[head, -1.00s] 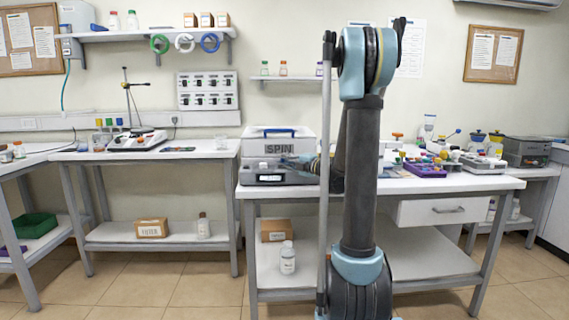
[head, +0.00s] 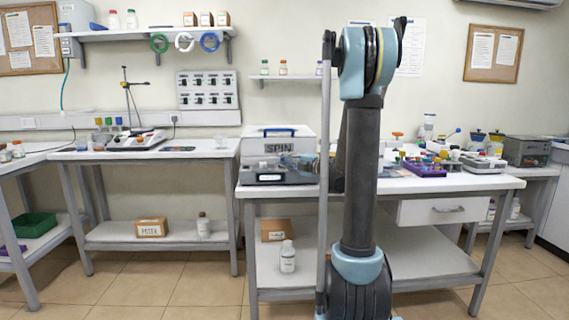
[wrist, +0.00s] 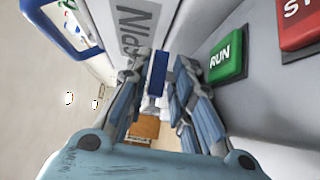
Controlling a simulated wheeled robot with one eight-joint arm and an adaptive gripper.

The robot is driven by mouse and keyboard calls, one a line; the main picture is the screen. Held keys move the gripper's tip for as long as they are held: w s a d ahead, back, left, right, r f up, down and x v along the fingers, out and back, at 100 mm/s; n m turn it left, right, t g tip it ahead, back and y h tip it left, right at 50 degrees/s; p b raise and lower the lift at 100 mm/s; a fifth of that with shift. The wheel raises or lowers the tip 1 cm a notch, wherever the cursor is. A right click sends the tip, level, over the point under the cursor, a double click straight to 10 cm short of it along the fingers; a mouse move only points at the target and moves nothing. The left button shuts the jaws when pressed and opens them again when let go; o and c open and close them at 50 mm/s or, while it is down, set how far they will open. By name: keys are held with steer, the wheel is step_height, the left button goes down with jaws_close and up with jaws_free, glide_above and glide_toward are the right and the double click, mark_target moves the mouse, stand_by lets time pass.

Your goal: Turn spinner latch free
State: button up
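The spinner (head: 255,150) is a white box marked SPIN with a blue handle on top, standing on the left end of the middle bench. Its lid looks down in the head view. In the wrist view, the SPIN face (wrist: 138,22) shows close up, turned sideways. A blue latch tab (wrist: 158,72) stands out from the spinner's front, between my fingers. My gripper (wrist: 162,66) is open, with one finger on each side of the tab. Whether either finger touches it is unclear. In the head view, my gripper (head: 300,165) is small and partly hidden by my arm.
A green RUN button (wrist: 226,57) and a red STOP button (wrist: 300,22) sit close to my right finger in the wrist view. The spinner's blue handle (wrist: 70,22) is at upper left. A purple rack (head: 424,168) and other lab items crowd the bench's right side.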

steer(key=v, duration=1.1)
steer(key=shift+d, duration=0.15)
steer(key=shift+s, duration=0.1)
